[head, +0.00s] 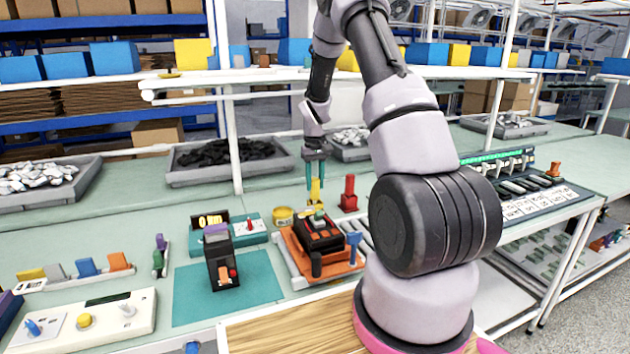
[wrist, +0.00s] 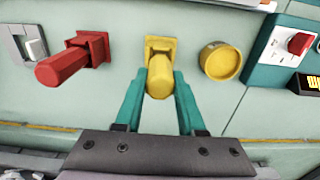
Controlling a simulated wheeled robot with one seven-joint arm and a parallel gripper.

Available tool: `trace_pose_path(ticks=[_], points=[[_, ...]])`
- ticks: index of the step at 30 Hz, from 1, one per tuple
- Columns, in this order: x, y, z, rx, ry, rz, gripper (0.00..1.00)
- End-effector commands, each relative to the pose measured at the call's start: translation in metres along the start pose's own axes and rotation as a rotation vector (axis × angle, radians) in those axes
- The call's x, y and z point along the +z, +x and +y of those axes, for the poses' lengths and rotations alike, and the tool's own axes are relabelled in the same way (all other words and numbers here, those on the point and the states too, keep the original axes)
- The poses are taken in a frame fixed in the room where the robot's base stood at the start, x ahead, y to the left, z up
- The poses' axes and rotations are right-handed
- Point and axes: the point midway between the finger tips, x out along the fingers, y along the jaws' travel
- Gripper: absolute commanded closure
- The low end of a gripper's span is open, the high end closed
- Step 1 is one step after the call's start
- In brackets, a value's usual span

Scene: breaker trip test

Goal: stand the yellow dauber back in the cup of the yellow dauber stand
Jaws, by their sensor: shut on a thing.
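The yellow dauber (wrist: 160,80) is between the two teal fingers of my gripper (wrist: 160,95), which is shut on it. In the wrist view its lower end meets or overlaps the yellow dauber stand (wrist: 160,44). I cannot tell whether it sits in the cup or just above it. In the head view my gripper (head: 316,178) points down at the back of the bench, with the yellow dauber (head: 316,188) at its fingertips. The dauber looks about upright.
A red dauber in its red stand (head: 348,195) is close on the right; it also shows in the wrist view (wrist: 72,62). A round yellow tin (head: 283,216) is on the other side. An orange tray (head: 300,270) with a black-and-orange device lies in front. Grey bins (head: 228,172) stand behind.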

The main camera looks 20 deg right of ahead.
Motion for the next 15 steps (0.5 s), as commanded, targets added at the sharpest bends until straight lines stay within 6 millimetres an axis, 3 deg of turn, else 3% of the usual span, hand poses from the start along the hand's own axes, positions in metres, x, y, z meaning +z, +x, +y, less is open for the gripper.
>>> trace_pose_path(ticks=[7,8,9,10,15], points=[[0.0001,0.0062,0.0,0.0,0.0,0.0,1.0],[-0.0001,0.0058,0.0,0.0,0.0,0.001,0.5],[-0.0001,0.0056,0.0,0.0,0.0,0.001,0.35],[0.0,0.0056,0.0,0.0,0.0,0.001,0.26],[0.0,0.0055,0.0,0.0,0.0,0.001,0.26]])
